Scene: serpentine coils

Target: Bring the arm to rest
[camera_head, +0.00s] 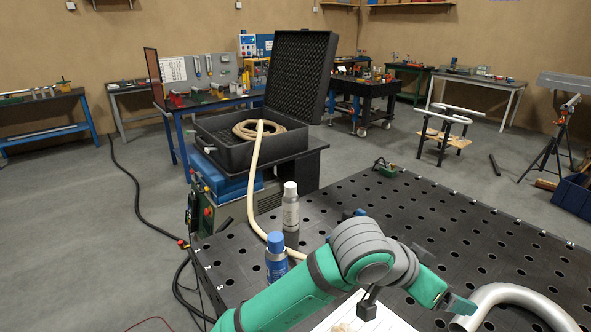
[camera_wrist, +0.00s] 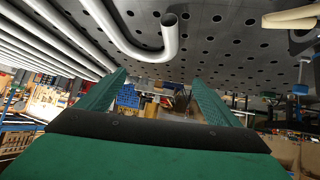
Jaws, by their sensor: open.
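My green and grey arm reaches in from the bottom of the head view and bends over the perforated table (camera_head: 440,215). My gripper (camera_head: 458,303) is at the lower right, close to the bent end of a grey metal tube (camera_head: 515,292). I cannot tell from this view whether they touch. In the wrist view my gripper (camera_wrist: 157,88) has its two green fingers wide apart, with nothing held between them. The grey serpentine tube (camera_wrist: 125,40) shows there beyond the fingers, apart from them.
A blue-capped bottle (camera_head: 276,258) and a white-capped bottle (camera_head: 290,208) stand left of my arm. A beige hose (camera_head: 253,180) runs from an open black case (camera_head: 238,155) down onto the table. White paper (camera_head: 375,318) lies below my arm. The table's far right is clear.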

